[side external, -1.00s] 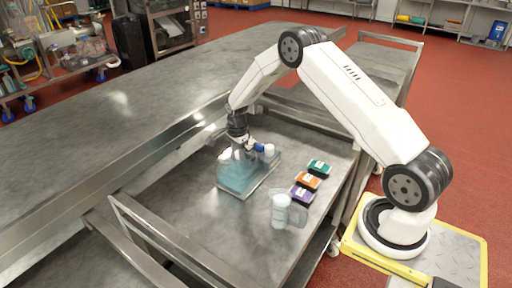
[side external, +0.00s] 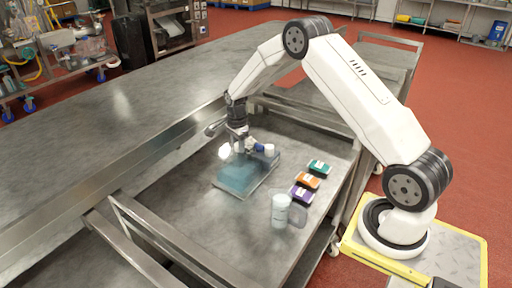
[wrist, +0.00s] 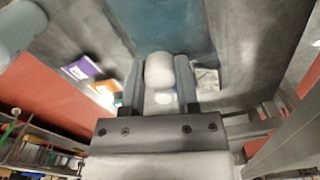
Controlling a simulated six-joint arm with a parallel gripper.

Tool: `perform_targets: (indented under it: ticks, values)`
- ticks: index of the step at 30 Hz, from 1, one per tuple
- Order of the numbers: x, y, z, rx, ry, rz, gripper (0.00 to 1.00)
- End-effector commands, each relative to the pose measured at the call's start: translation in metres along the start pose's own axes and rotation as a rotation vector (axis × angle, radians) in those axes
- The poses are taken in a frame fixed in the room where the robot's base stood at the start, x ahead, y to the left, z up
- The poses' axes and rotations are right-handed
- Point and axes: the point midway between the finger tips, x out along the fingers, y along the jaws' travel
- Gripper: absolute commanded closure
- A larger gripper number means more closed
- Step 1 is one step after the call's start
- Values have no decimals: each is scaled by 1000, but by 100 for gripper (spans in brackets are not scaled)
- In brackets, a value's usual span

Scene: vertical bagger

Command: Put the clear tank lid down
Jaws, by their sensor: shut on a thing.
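A clear, blue-tinted tank (side external: 238,178) sits on the metal cart top in the side view. Its blue surface (wrist: 165,25) fills the top middle of the wrist view. My gripper (side external: 240,142) is above the tank. In the wrist view my gripper (wrist: 160,78) is shut on a rounded white piece (wrist: 159,68), which looks like the knob of the clear tank lid. The lid's clear sheet is hard to make out, so I cannot tell whether its edges touch the tank.
A blue-and-white item (side external: 268,150) shows right of my gripper. Green (side external: 319,168), orange (side external: 307,180) and purple (side external: 301,194) packs lie in a row to the right. A pale translucent container (side external: 281,210) stands in front. The cart top left of it is clear.

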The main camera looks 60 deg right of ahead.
Motion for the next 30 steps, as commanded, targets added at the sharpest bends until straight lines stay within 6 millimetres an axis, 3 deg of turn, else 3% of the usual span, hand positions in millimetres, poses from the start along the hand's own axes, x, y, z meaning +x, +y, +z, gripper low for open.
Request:
perform_targets:
  ticks: [8,14,20,30]
  values:
    - [-1,3,8,-3,0,-4,100]
    - [-2,18,32,-5,0,-2,100]
    - [-2,48,71,-6,0,-1,100]
    - [-4,120,130,-5,0,-1,100]
